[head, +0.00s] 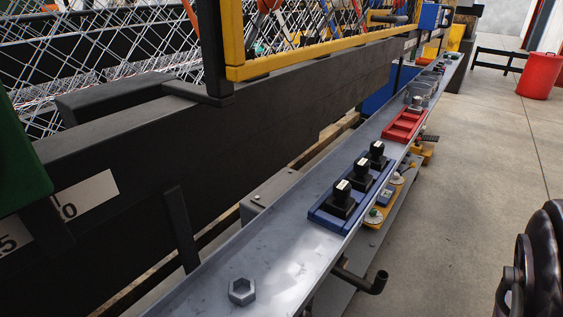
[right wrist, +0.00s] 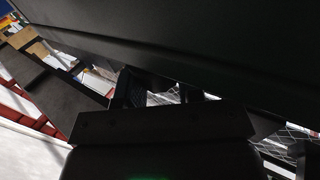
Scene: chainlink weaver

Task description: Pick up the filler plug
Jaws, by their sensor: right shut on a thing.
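A grey metal hex piece with a round hollow (head: 242,291) lies on the near end of the long metal ledge (head: 205,285). It looks like a nut or plug; I cannot tell whether it is the filler plug. In the right wrist view my right gripper (right wrist: 160,125) shows as a dark, wide shape at the bottom middle, in front of a black beam. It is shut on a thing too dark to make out. My left gripper is in neither view.
A blue tray (head: 322,217) with black-knobbed pieces and a red tray (head: 404,126) stand farther along the ledge. A black beam (head: 170,150) runs beside it. A dark handle (head: 362,282) juts out below.

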